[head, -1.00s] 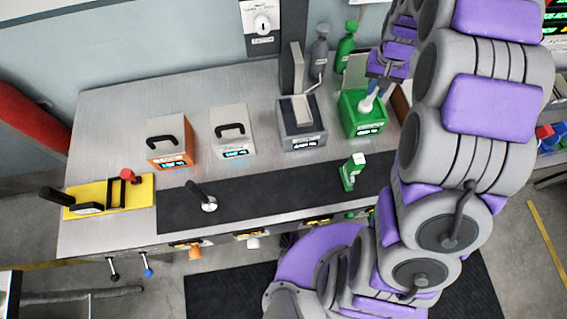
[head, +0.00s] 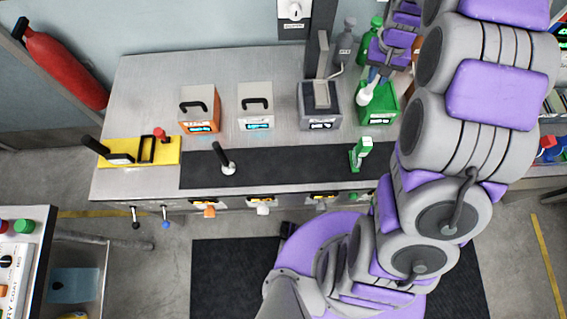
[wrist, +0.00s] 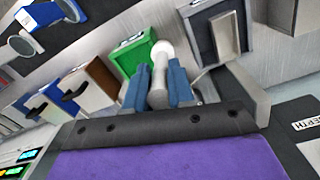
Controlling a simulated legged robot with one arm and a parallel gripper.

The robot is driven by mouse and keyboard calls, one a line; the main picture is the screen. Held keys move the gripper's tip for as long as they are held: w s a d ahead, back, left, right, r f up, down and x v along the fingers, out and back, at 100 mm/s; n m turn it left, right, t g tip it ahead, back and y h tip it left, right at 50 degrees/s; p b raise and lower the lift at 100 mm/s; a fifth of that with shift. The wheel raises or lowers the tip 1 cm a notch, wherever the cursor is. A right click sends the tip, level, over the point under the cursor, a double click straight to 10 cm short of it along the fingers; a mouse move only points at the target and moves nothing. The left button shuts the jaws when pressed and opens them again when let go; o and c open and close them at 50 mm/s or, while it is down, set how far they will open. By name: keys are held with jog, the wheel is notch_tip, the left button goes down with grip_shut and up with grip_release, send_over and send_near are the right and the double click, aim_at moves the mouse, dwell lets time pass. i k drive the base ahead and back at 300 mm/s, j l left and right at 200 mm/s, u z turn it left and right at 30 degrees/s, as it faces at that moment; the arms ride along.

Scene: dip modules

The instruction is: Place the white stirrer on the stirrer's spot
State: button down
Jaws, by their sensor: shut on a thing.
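My gripper (head: 373,75) is over the green box (head: 382,112) at the back right of the bench. In the wrist view, its two blue fingers (wrist: 158,88) are shut on a pale, white-grey piece with a rounded end (wrist: 161,52), which looks like the white stirrer. Its white end also shows in the head view (head: 364,96), in front of the green box's top. I cannot tell whether it touches the box. The fingers hide part of the stirrer. I cannot make out which place is the stirrer's spot.
A grey box with an upright plate (head: 320,97), a white box (head: 256,104) and an orange box (head: 199,108) stand to the left. A black mat (head: 290,166) runs along the front, holding a black-handled tool (head: 223,158) and a green-and-white item (head: 360,153). Bottles stand behind.

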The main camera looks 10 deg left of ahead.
aim_at(292, 165)
jog(key=k+j+u, duration=0.1)
jog(key=k+u, duration=0.25)
jog(key=k+j+u, duration=0.15)
jog(key=u, duration=0.2)
jog(key=k+j+u, duration=0.2)
jog(key=u, duration=0.15)
